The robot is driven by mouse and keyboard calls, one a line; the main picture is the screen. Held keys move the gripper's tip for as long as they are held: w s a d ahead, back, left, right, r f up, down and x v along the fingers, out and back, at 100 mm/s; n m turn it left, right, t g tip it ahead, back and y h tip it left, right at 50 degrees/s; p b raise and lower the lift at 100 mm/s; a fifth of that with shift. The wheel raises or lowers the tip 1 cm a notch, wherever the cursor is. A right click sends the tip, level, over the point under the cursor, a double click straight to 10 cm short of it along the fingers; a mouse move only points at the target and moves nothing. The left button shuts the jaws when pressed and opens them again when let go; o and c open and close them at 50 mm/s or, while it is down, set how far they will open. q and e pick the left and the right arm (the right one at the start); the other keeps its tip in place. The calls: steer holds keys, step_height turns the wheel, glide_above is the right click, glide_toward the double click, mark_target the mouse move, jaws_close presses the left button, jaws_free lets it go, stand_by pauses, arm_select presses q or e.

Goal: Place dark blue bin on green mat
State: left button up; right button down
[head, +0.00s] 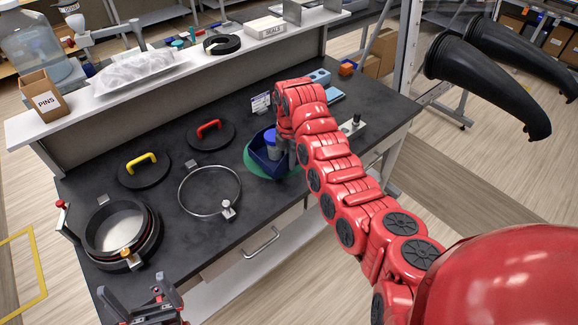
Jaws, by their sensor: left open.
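The dark blue bin (257,160) is at the middle of the dark bench top, over the round green mat (251,167). I cannot tell if it rests on the mat or is held just above it. A container with a blue lid shows inside the bin. My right gripper (291,152) points down at the bin's right side; my red arm hides its fingers and the bin's right part, so its grip is unclear. My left gripper (142,301) is open and empty at the bottom left, near the bench's front edge, far from the bin.
Black discs with a yellow handle (141,162) and a red handle (209,128), a metal clamp ring (181,190) and a round port (88,244) occupy the bench's left. A raised shelf (175,83) runs behind. Black gloves (490,90) extend at the upper right.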

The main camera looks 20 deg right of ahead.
steer(key=shift+w+r, duration=0.2)
steer(key=shift+w, duration=0.45)
step_height(320, 180, down, 3)
steer(key=shift+r+p, duration=0.15)
steer(key=shift+p, duration=0.75)
steer(key=shift+f, duration=0.45)
steer(key=shift+f, duration=0.1)
steer(key=c, duration=1.5)
jaws_free()
steer(key=shift+f, duration=0.1)
steer(key=o, duration=0.4)
steer(key=shift+o, duration=0.2)
